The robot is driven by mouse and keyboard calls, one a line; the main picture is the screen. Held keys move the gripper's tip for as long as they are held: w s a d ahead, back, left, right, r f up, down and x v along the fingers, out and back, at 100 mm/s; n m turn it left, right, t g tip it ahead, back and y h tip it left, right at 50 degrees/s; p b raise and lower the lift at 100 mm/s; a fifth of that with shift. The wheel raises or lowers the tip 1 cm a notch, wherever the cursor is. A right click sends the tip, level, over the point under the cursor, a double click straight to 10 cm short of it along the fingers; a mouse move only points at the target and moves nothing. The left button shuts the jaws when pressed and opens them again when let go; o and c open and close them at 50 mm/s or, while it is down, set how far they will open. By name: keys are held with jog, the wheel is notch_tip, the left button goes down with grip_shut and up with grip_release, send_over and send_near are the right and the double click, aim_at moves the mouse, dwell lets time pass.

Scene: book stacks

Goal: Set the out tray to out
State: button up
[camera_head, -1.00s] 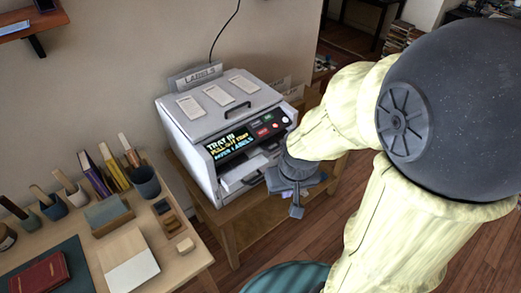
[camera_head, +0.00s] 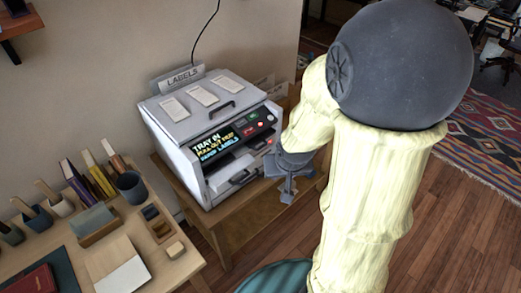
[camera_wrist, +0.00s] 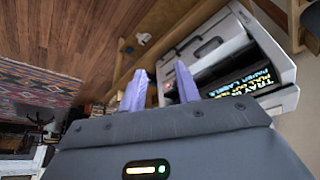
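The label machine (camera_head: 172,128) is a grey-white box with a "LABELS" sign (camera_head: 182,76) on top. Its screen (camera_head: 216,145) reads "TRAY IN" on the top line, with smaller text below. The out tray (camera_head: 236,180) is low on the machine's front, with a dark handle, and looks pushed in. In the wrist view a dark handle shows on the machine's front (camera_wrist: 207,48). My gripper (camera_head: 288,190) is right of the tray, apart from it. Its two purple fingers (camera_wrist: 160,76) are spread in the wrist view, with nothing between them.
The machine stands on a wooden table (camera_head: 235,222). A desk (camera_head: 165,270) at lower left holds pen cups, upright books, a paper pad (camera_head: 118,268) and a red book (camera_head: 30,283). Wooden floor (camera_head: 440,220) lies open at right, with a patterned rug (camera_head: 490,140) beyond.

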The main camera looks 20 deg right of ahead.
jog(key=w+d+f+m+t+y+b, duration=0.4)
jog(key=w+d+f+m+t+y, duration=0.3)
jog(key=f+m, duration=0.4)
jog(key=shift+w+d+t, duration=0.7)
jog(key=shift+d+t, duration=0.5)
jog(key=shift+d, duration=0.05)
jog(key=shift+w+f, duration=0.1)
jog(key=p+x, duration=0.2)
jog(key=x, duration=1.5)
jog(key=shift+a, duration=0.3)
grip_shut()
